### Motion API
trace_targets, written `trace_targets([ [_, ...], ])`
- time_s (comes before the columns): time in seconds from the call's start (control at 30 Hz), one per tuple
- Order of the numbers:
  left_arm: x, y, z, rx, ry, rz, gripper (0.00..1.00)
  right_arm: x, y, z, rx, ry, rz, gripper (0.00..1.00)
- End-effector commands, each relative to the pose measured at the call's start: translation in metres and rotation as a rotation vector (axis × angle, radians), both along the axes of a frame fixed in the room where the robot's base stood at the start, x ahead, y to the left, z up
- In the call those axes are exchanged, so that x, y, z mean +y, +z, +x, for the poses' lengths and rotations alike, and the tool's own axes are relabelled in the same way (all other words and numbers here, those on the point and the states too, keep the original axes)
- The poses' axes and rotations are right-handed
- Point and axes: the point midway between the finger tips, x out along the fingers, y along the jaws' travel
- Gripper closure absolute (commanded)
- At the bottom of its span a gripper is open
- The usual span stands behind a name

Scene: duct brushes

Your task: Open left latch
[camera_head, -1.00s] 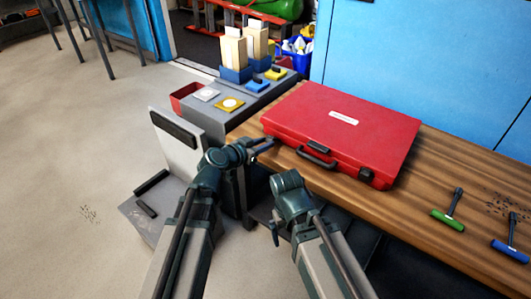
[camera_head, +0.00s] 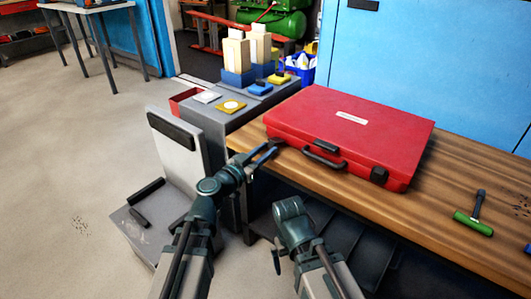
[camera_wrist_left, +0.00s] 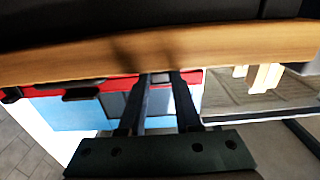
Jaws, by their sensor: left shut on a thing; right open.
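A closed red case (camera_head: 350,130) lies on the wooden bench. Its front has a black handle (camera_head: 323,158) and a black right latch (camera_head: 378,175). My left gripper (camera_head: 272,148) is at the left end of the case's front, where the left latch is hidden by the fingers. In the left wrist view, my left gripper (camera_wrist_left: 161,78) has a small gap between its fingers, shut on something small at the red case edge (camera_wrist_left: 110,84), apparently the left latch. My right gripper (camera_head: 277,262) is low, in front of the bench, open and apart from the case.
The wooden bench (camera_head: 450,213) has free room right of the case, where a green-handled brush (camera_head: 475,214) lies. A grey cabinet (camera_head: 215,120) with yellow and white pads and blue holders stands left of the case. A blue cabinet (camera_head: 430,60) is behind.

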Motion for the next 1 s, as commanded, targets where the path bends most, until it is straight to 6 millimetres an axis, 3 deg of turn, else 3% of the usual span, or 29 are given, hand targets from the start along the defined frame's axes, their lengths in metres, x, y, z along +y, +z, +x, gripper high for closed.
trace_targets([
  [0.23,0.0,0.001,0.001,0.001,0.001,-0.001,1.0,0.0,0.0,0.0,0.0,0.0,0.0,0.0],
  [0.27,0.0,0.001,0.001,0.001,0.001,-0.001,0.64,0.0,0.0,0.0,0.0,0.0,0.0,0.0],
  [0.4,0.0,0.0,0.001,0.001,0.001,-0.001,0.39,0.0,0.0,0.0,0.0,0.0,0.0,0.0],
  [0.77,0.0,0.0,-0.001,0.001,0.001,-0.001,0.38,0.0,0.0,0.0,0.0,0.0,0.0,0.0],
  [1.0,0.003,0.0,-0.012,0.001,0.0,-0.001,0.38,0.0,0.0,0.0,0.0,0.0,0.0,0.0],
])
